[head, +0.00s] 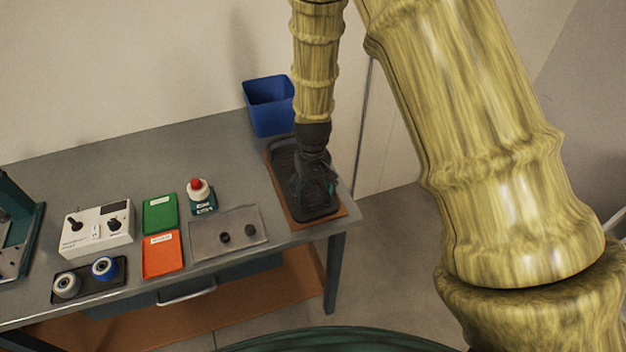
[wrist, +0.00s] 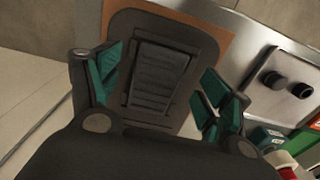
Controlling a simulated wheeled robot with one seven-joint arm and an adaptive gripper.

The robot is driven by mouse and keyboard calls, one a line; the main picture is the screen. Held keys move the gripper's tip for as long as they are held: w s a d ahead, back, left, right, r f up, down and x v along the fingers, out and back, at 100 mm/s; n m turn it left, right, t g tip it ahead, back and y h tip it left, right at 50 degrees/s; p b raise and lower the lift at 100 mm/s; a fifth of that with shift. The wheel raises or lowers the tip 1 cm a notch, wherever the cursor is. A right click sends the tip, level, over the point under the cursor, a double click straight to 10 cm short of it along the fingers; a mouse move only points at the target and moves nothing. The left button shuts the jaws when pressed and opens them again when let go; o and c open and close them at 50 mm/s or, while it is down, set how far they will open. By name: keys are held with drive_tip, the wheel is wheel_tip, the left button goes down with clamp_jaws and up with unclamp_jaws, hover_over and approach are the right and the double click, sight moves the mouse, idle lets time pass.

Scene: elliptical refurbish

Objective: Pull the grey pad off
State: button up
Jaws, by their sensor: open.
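A dark grey foot pedal (head: 287,158) lies on a brown-orange board (head: 276,185) at the right end of the bench. In the wrist view, the ribbed grey pad (wrist: 160,68) sits in the middle of the pedal's tray (wrist: 195,38). My gripper (head: 317,188) points down over the pedal. In the wrist view, my gripper's green-faced fingers (wrist: 160,85) are open, one to each side of the pad, with nothing between them. I cannot tell whether the fingers touch the pedal.
A blue bin (head: 268,105) stands behind the pedal at the bench's back edge. To the left are a clear-grey plate with two dark knobs (head: 228,232), a red button (head: 200,190), green (head: 160,213) and orange (head: 162,254) trays, a control box (head: 97,228) and two rollers (head: 88,277).

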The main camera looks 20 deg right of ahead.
sight(313, 197)
drive_tip(key=shift+f, duration=0.75)
drive_tip(key=shift+f, duration=0.1)
drive_tip(key=c, duration=1.4)
drive_tip(key=shift+r+p, duration=2.05)
drive_tip(key=shift+r, duration=0.6)
